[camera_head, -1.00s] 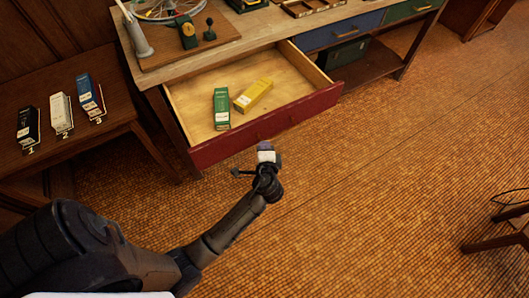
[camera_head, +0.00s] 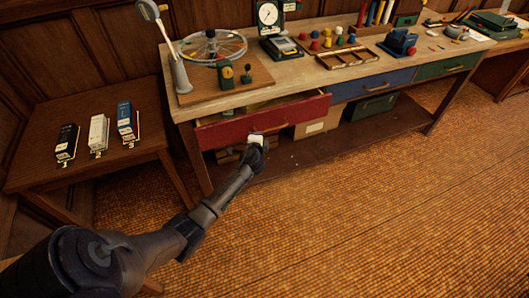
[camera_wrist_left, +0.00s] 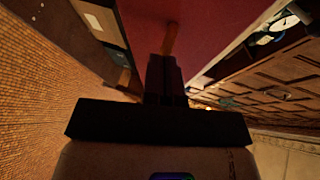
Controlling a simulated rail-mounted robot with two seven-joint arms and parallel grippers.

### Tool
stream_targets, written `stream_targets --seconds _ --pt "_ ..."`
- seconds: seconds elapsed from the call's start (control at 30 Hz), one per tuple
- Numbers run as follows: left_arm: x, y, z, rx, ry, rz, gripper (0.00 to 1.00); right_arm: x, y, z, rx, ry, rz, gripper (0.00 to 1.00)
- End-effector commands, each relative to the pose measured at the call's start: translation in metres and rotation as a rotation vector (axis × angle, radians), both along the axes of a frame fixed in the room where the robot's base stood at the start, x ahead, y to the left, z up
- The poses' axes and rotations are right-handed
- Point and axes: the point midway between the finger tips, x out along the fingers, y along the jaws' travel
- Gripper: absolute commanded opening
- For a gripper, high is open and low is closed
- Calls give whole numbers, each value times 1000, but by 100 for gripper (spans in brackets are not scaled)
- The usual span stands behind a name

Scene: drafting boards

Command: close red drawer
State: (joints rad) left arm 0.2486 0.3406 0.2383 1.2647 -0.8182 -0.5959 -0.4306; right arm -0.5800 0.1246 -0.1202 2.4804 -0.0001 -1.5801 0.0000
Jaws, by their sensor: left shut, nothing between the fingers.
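The red drawer (camera_head: 290,108) sits under the left part of the wooden workbench. It still sticks out slightly, with a narrow strip of its inside showing above the front. My left gripper (camera_head: 257,137) is at the lower middle of the drawer front, by its handle. In the left wrist view the red front (camera_wrist_left: 222,30) fills the upper middle, and the shut fingers (camera_wrist_left: 165,65) point at the wooden handle (camera_wrist_left: 170,38). I cannot tell whether they touch it. Nothing is held. My right gripper is not in view.
A blue drawer (camera_head: 372,84) and a green drawer (camera_head: 447,66) are shut to the right. A side table (camera_head: 40,172) with several boxes stands at the left. The bench top (camera_head: 300,79) holds a wheel and tools. The floor (camera_head: 350,220) in front is clear.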

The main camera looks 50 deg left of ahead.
Motion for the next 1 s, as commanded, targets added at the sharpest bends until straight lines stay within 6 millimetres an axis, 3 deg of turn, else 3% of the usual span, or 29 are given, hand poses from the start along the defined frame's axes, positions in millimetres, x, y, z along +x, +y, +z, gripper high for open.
stream_targets --seconds 0.2,0.4,1.0 --pt "11 42 -2 2 1 0 0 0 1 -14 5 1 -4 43" --pt "17 64 -1 2 1 0 0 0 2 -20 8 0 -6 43" --pt "19 75 -1 1 2 0 0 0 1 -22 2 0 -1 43"
